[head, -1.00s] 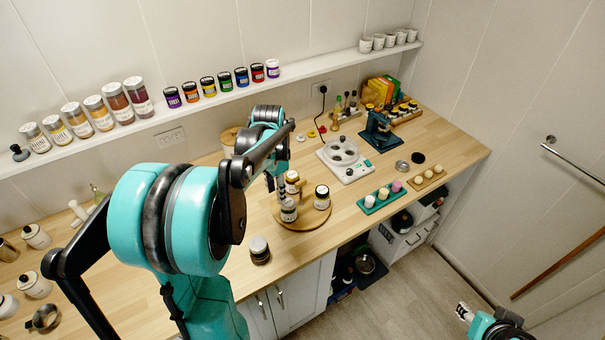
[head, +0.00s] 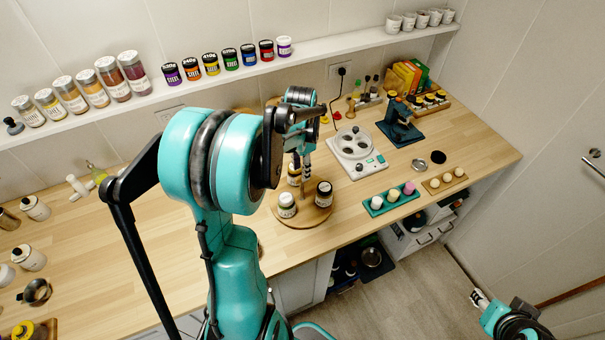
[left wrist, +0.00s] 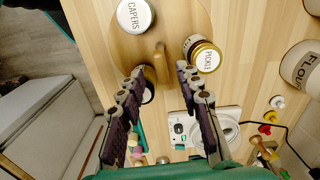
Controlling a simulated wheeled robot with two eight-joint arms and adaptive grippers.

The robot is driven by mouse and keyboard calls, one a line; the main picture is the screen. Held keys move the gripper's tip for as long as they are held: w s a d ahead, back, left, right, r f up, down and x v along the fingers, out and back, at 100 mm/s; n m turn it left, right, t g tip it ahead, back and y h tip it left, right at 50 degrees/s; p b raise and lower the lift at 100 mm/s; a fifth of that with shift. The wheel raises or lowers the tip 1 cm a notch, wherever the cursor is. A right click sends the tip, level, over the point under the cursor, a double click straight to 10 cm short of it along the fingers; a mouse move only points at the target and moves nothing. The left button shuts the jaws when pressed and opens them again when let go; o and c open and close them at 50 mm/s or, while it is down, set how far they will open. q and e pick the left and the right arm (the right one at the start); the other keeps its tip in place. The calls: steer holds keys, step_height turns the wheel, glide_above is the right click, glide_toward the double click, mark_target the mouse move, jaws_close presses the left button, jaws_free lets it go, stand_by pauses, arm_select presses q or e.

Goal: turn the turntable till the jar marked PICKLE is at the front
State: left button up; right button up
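The round wooden turntable (head: 307,214) stands on the counter with three jars on it. In the left wrist view the jar marked PICKLE (left wrist: 203,54) has a gold lid and stands on the wall side; in the head view it is the back jar (head: 294,175). The CAPERS jar (left wrist: 133,15) has a white lid and stands front left in the head view (head: 287,206). A dark-lidded jar (head: 324,194) stands front right. A wooden peg (left wrist: 160,62) rises from the turntable. My left gripper (left wrist: 163,84) is open above it, fingers apart. My right gripper (head: 479,298) is low at right.
A white appliance (head: 358,152) and a green tray (head: 391,201) stand right of the turntable. A FLOUR canister (left wrist: 302,68) shows in the wrist view. A wall shelf (head: 215,80) with jars runs behind. Open shelving is below the counter.

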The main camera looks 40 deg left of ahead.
mark_target(302, 189)
arm_select(q)
steer(key=f, duration=0.2)
steer(key=shift+w+f, duration=0.3)
steer(key=shift+f, duration=0.05)
steer(key=shift+s+f, duration=0.15)
steer(key=shift+f, duration=0.15)
jaws_close()
